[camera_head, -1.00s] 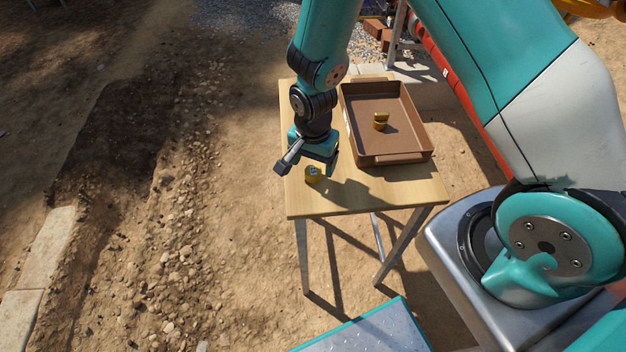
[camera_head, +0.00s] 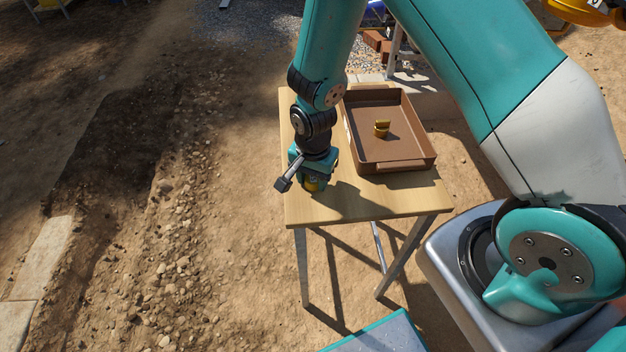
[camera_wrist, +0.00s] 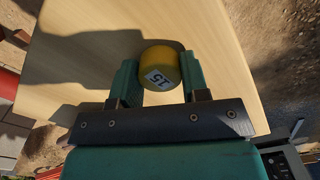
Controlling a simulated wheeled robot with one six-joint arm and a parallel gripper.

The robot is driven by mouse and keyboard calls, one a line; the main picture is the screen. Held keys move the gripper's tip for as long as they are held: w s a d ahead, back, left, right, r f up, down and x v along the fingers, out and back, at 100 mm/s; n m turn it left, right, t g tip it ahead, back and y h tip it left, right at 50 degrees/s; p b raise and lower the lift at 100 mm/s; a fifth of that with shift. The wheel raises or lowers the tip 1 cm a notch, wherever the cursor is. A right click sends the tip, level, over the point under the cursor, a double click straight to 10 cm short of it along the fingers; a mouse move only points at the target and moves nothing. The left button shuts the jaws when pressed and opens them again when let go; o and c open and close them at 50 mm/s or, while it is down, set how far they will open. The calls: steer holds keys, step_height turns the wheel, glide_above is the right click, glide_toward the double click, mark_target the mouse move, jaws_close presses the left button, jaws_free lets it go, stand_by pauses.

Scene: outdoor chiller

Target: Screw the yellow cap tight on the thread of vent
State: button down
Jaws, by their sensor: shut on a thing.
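The yellow cap (camera_wrist: 160,66) sits between the two fingers of my gripper (camera_wrist: 158,80) in the wrist view. My gripper is shut on the cap, low over the left front part of the wooden table. I cannot tell whether the cap still touches the table top. I see no threaded vent that I can make out for sure.
The wooden table (camera_head: 385,203) carries a brown tray (camera_head: 405,163) to the right of my gripper. A brass-yellow fitting (camera_head: 381,130) stands in the tray. The table's front right is clear. Dirt ground with stones lies to the left.

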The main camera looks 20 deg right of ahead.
mark_target(313, 178)
steer(key=shift+r+p, duration=2.75)
steer(key=shift+r, duration=0.75)
